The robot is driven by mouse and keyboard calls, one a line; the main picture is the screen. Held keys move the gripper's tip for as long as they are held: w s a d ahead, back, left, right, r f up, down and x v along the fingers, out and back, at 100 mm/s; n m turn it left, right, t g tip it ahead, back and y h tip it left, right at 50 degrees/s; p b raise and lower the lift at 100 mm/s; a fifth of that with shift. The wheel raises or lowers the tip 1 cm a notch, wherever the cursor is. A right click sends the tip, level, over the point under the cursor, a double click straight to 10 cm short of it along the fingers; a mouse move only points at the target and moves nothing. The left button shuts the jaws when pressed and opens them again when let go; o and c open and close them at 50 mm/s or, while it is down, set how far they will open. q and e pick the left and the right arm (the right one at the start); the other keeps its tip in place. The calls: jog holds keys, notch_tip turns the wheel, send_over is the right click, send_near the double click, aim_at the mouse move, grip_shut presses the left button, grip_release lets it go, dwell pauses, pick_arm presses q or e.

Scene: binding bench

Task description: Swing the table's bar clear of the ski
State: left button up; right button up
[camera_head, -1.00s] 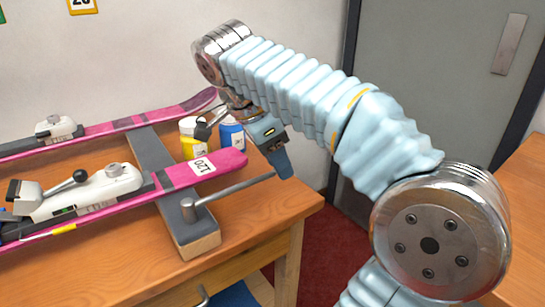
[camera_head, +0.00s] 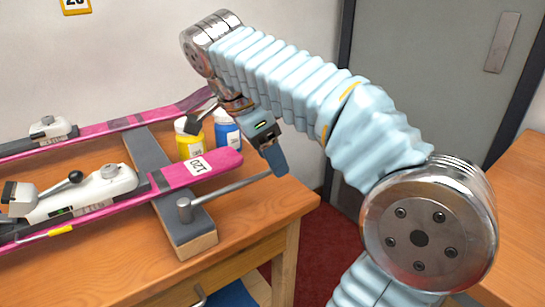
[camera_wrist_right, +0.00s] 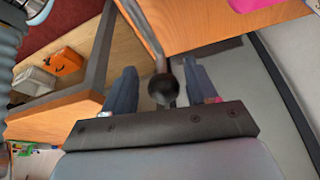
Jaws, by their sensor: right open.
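The table's bar (camera_head: 230,187) is a grey metal rod on an upright pivot post at the dark rest's near end. It points right, towards the table's right edge. In the head view it runs on the near side of the pink ski (camera_head: 222,163), tagged 120, without crossing its tip. My right gripper (camera_head: 278,160) is at the bar's free end. In the right wrist view its open fingers (camera_wrist_right: 162,90) stand either side of the bar's dark ball knob (camera_wrist_right: 163,88), with gaps on both sides. My left gripper is out of view.
A yellow jar (camera_head: 188,143) and a blue jar (camera_head: 227,133) stand behind the ski tip. A second pink ski (camera_head: 90,131) lies further back. The dark rest (camera_head: 150,157) carries the skis. A grey door (camera_head: 430,70) is at the back right.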

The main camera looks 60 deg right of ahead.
jog(key=p+v, duration=0.1)
jog(key=v, duration=0.4)
jog(key=shift+s+r, duration=0.1)
jog(key=shift+a+r, duration=0.15)
jog(key=shift+r, duration=0.25)
